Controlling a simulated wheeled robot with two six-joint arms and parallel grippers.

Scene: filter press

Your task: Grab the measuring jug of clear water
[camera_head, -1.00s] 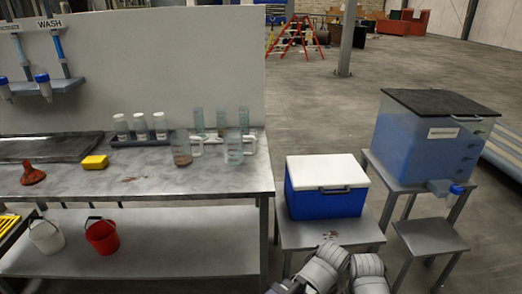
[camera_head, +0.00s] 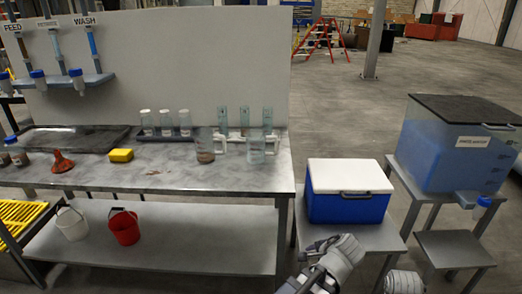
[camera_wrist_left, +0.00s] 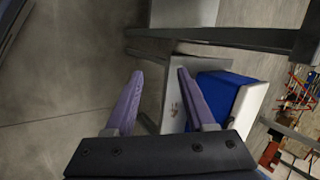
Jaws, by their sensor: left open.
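Two clear measuring jugs with handles stand upright near the right end of the grey bench. The right one (camera_head: 256,147) looks filled with clear liquid. The left one (camera_head: 204,146) has brownish matter in its lower part. In the left wrist view my left gripper (camera_wrist_left: 160,72) is open, with nothing between its two purple fingers, and neither jug shows there. In the head view arm parts of mine show at the bottom edge, well below and right of the jugs. My right gripper's fingers are not visible.
A yellow sponge (camera_head: 121,155) lies farther left. A blue cooler (camera_head: 348,207) stands right of the bench. The bench front (camera_head: 235,180) is clear.

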